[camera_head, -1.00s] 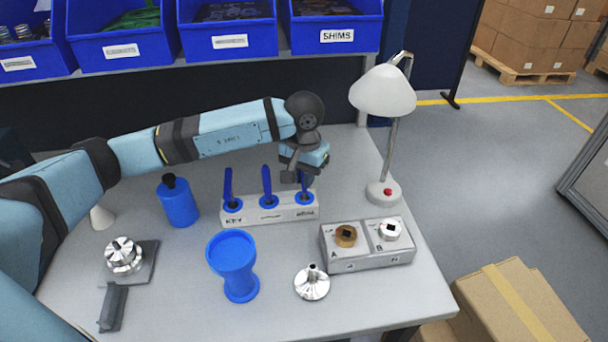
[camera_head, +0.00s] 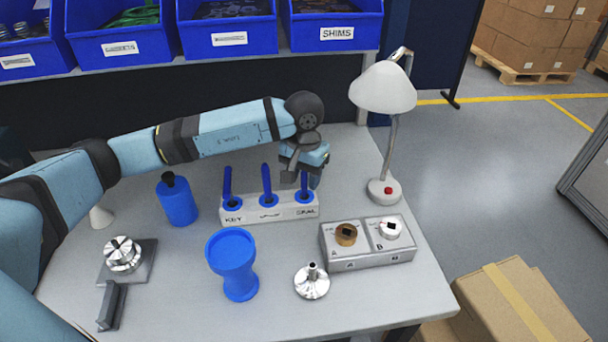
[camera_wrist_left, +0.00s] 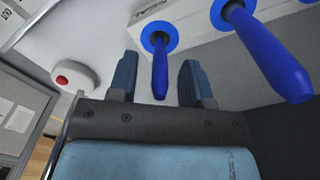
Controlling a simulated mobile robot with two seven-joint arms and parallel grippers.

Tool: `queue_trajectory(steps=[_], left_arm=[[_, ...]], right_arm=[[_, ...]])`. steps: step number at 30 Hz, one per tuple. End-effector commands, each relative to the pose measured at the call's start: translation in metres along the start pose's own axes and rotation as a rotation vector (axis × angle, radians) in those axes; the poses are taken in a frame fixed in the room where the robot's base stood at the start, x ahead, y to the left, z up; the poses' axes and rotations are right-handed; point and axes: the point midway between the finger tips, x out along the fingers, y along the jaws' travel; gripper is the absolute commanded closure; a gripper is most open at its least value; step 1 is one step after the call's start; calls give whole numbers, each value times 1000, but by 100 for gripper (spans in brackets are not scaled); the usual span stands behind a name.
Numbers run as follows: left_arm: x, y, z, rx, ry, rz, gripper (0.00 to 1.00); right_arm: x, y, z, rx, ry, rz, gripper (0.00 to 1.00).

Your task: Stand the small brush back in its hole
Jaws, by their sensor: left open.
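A pale rack (camera_head: 262,213) holds three upright blue-handled tools, each in a blue-ringed hole. The right-hand one (camera_head: 304,184) looks the shortest and is likely the small brush; its lower end is hidden in the rack. My left gripper (camera_head: 304,172) is open at the right end of the rack, by this handle. In the left wrist view the short handle (camera_wrist_left: 160,68) stands in its ring, its free end between my two spread fingers (camera_wrist_left: 160,82), with gaps on both sides. The middle tool (camera_wrist_left: 268,55) is beside it, outside the fingers.
A white lamp (camera_head: 383,190) stands right of the rack. A grey block with two knobs (camera_head: 368,257), a metal flanged part (camera_head: 312,283), a blue cup (camera_head: 232,255), a blue bottle (camera_head: 178,203) and a metal fixture (camera_head: 125,258) stand around it. Blue bins (camera_head: 228,40) line the back.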

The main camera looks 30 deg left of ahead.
Motion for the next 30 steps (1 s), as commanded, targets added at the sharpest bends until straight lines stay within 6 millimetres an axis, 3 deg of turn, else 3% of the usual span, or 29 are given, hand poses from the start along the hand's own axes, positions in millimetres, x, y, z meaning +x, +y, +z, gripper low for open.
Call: queue_trajectory(steps=[15, 21, 30], left_arm=[[-116, 0, 0, 0, 4, 0, 55], [-136, 0, 0, 0, 1, 0, 55], [-141, 0, 0, 0, 0, 0, 55]], right_arm=[[-2, 0, -6, 6, 6, -1, 0], [-2, 0, -7, 5, 6, -1, 0], [-2, 0, -7, 5, 7, -1, 0]])
